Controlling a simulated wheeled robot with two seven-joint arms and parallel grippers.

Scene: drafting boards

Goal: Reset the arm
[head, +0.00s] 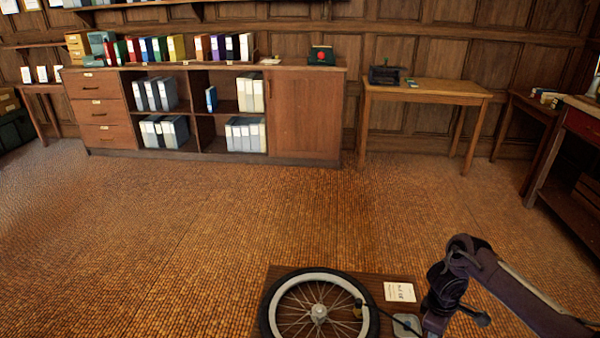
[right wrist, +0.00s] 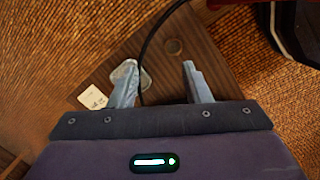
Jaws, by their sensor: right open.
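My right arm (head: 447,285) comes in from the right in the head view and hangs bent over the right end of a dark wooden board (head: 285,272). Its fingertips are not visible there. In the right wrist view my right gripper (right wrist: 160,80) is open, with its two grey fingers apart above the board (right wrist: 205,62). Nothing is clasped between them. A thin black cable (right wrist: 146,45) runs down between the fingers in that picture. My left gripper is in neither view.
A spoked wheel (head: 312,277) lies on the board, beside a white card (head: 399,292) and a pale square dish (head: 407,322). Open floor (head: 200,230) lies beyond. A cabinet (head: 305,115) and a wooden table (head: 425,90) stand by the far wall; a workbench (head: 578,125) stands right.

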